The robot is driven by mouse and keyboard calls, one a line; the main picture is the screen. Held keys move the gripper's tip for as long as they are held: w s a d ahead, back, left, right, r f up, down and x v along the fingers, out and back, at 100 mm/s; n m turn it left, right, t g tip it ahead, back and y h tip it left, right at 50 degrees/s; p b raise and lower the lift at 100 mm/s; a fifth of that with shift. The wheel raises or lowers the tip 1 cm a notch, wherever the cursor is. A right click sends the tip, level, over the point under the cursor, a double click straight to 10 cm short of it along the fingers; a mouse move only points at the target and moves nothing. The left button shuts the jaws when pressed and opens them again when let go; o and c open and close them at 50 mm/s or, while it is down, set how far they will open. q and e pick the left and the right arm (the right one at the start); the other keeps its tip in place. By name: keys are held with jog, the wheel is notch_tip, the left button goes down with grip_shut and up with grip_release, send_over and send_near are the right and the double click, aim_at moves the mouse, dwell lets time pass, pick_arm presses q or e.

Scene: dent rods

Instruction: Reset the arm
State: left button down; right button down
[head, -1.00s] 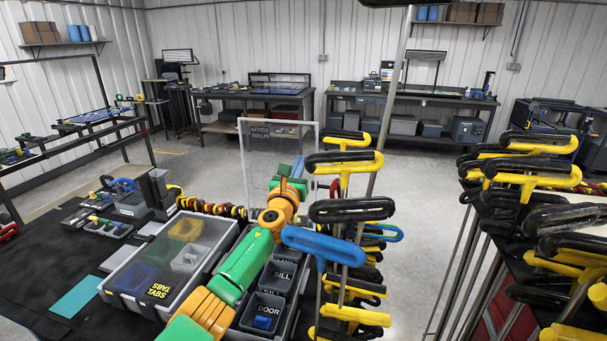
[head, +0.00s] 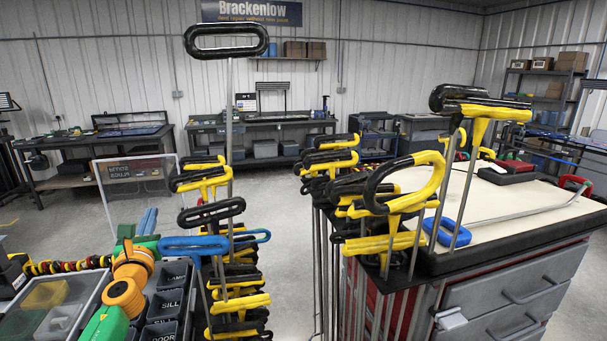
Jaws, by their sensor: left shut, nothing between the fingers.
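My left arm, green and orange, comes in at the lower left of the head view. Its gripper (head: 148,222) is at the far end, beside the rack of rods, with its narrow blue-grey fingers together and no rod seen between them. A blue-handled rod (head: 190,246) stands just right of the arm, partly overlapping it in the picture. My right gripper does not show.
Yellow-and-black handled rods (head: 202,180) stand close by the arm. A tall rod with a black loop handle (head: 226,40) rises there. More rods (head: 330,165) hang along a drawer cabinet (head: 495,290). Labelled bins (head: 170,302) lie right of the arm. Open floor (head: 270,200) lies beyond.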

pick_arm(q)
jog(key=s+d+f+n+g, duration=0.4)
jog(key=s+f+n, duration=0.45)
jog(key=f, duration=0.25)
jog(key=s+d+f+n+g, duration=0.3)
jog(key=s+d+f+n, duration=0.3)
jog(key=f+n, duration=0.5)
jog(key=s+d+f+n+g+h, duration=0.2)
jog(key=s+d+f+n+g, duration=0.15)
jog(key=s, duration=0.55)
jog(key=s+d+f+n+g+h, duration=0.2)
jog(key=s+n, duration=0.2)
jog(key=s, duration=0.5)
jog(key=s+d+f+n+g+h, duration=0.2)
jog(key=s+d+f+n+g, duration=0.15)
jog(key=s, duration=0.55)
notch_tip(320, 180, down, 19)
jog(key=s+g+b, duration=0.1)
jog(key=s+b, duration=0.1)
jog(key=s, duration=0.1)
jog(key=s+a+f+g, duration=0.1)
jog(key=s+a+f, duration=0.1)
jog(key=s+f, duration=0.8)
jog(key=shift+s+a+f+b, duration=0.25)
jog(key=shift+s+f+b, duration=0.15)
jog(key=shift+s, duration=0.25)
